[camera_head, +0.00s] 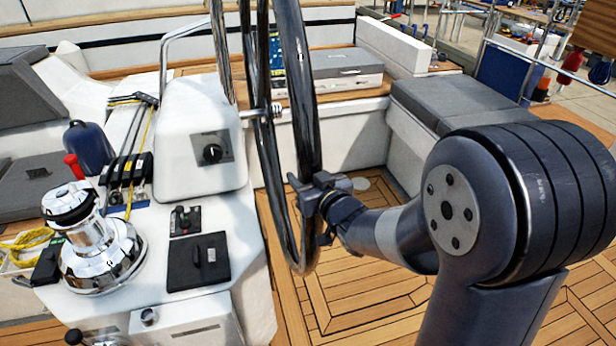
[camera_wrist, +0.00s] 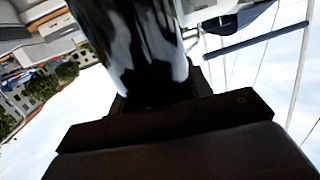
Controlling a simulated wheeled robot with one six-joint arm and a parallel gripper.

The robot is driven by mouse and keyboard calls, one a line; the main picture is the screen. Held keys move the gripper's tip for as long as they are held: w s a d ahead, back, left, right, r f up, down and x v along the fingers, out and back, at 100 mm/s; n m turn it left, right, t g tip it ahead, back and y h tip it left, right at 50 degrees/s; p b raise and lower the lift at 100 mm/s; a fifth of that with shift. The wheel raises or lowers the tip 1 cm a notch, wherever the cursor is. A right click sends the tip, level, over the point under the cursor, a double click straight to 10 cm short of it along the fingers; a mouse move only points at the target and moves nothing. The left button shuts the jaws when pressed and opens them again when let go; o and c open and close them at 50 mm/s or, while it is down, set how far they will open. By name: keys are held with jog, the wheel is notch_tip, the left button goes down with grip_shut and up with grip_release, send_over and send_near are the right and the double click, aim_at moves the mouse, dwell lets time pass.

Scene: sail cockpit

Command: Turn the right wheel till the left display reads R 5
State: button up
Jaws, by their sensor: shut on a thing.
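The wheel (camera_head: 309,120) is a large dark glossy ring, seen nearly edge-on in the head view. It stands upright beside a white pedestal (camera_head: 198,135). My gripper (camera_head: 318,196) is shut on the wheel's lower rim. In the wrist view the dark glossy rim (camera_wrist: 135,50) lies across the top middle, and my gripper (camera_wrist: 160,105) shows as a dark block against it. No display reading can be seen in either view; I cannot tell what the left display reads.
A chrome winch (camera_head: 100,245) stands at the left on the white console. A grey cushioned bench (camera_head: 455,100) lies behind my arm. Wooden floor (camera_head: 350,295) is open below the wheel.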

aim_at(305, 147)
jog(key=shift+g+h, duration=0.3)
jog(key=shift+g, duration=0.3)
jog(key=r+p, duration=0.2)
jog(key=w+r+p, duration=0.1)
jog(key=r+p, duration=0.1)
jog(key=p, duration=0.1)
jog(key=w+r+p, duration=0.1)
jog(key=r+p, duration=0.1)
jog(key=r, duration=0.1)
jog(key=shift+a+r+p, duration=0.1)
jog(key=shift+a+p, duration=0.2)
jog(key=shift+p, duration=0.1)
jog(key=o, duration=1.4)
jog(key=shift+c, duration=0.2)
jog(key=shift+s, duration=0.1)
jog(key=v, duration=1)
jog(key=shift+s+d, duration=0.2)
jog(key=shift+s, duration=0.1)
